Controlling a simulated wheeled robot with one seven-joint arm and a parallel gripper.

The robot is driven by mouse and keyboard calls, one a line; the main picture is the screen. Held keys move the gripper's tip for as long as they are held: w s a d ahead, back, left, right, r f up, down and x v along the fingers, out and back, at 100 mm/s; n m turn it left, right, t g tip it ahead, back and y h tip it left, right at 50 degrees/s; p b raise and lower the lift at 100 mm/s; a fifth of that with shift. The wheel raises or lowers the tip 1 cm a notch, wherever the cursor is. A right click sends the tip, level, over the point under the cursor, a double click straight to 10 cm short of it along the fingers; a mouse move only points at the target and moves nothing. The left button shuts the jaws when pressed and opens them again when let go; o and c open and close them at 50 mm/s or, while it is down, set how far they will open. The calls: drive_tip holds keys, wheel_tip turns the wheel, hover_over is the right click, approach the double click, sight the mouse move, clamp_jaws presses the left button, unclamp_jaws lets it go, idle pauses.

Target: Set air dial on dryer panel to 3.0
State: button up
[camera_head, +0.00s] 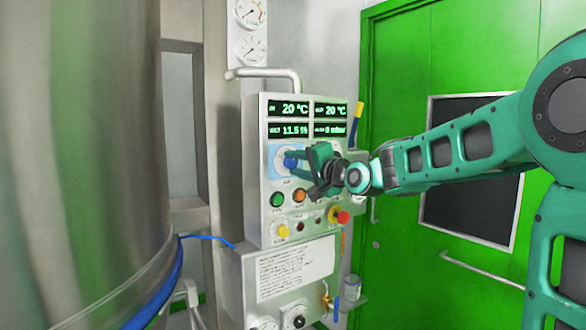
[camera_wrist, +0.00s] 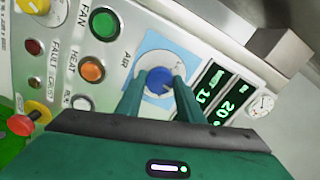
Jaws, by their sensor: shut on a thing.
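The dryer panel (camera_head: 256,215) is a pale upright box with green digital displays, a dial and several buttons. The air dial has a blue knob (camera_head: 290,162) on a round grey scale over a light blue square. In the wrist view the blue knob (camera_wrist: 159,79) sits between the fingertips of my gripper (camera_wrist: 158,84), beside the word AIR. My gripper (camera_head: 297,160) is shut on the knob, reaching in from the right. The scale's numbers and the knob's pointer are too small or hidden to read.
Below the dial are a green FAN button (camera_wrist: 104,24), an orange HEAT button (camera_wrist: 92,70) and a red mushroom button (camera_head: 343,217). A large steel vessel (camera_head: 85,150) stands at left. A green door (camera_head: 400,60) is behind my arm.

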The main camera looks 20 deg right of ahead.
drive_tip(key=m, duration=0.5)
drive_tip(key=shift+d+f+m, duration=0.25)
drive_tip(key=shift+m, duration=0.05)
drive_tip(key=m, duration=0.4)
drive_tip(key=shift+f+m, duration=0.1)
drive_tip(key=shift+m, duration=0.3)
drive_tip(key=o, duration=1.1)
drive_tip(key=shift+c, duration=0.2)
drive_tip(key=shift+a, duration=0.1)
drive_tip(key=shift+s+r, duration=0.1)
drive_tip(key=shift+r, duration=0.1)
